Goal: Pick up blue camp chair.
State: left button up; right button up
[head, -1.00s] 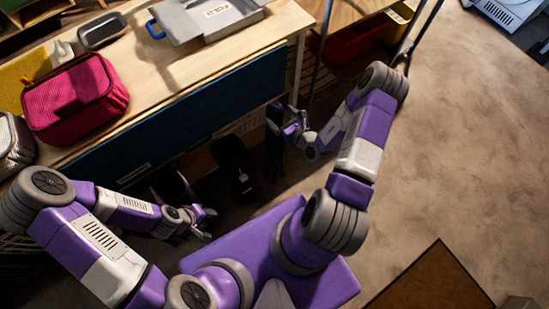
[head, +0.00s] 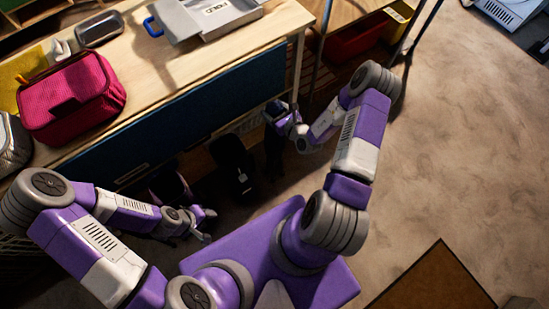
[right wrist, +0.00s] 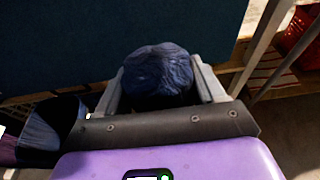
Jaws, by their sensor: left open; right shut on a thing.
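The blue camp chair is a dark blue, folded, upright bundle. Its rounded blue top (right wrist: 158,72) sits between the two grey fingers of my right gripper (right wrist: 165,95) in the right wrist view. In the head view its blue end (head: 272,109) shows at my right gripper (head: 281,117), in front of the bench; its lower part is lost in shadow. My right gripper is shut on it. My left gripper (head: 208,225) is open and empty, low in front of the bench at the left.
A wooden workbench (head: 155,75) with a blue front panel (head: 190,110) stands close behind both grippers. On it are a pink bag (head: 72,98) and a grey metal box (head: 205,17). A black item (head: 233,165) is below. Carpet (head: 460,150) is clear at right.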

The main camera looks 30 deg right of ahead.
grip_shut()
jog(key=shift+w+r, duration=0.1)
jog(key=shift+r, duration=0.1)
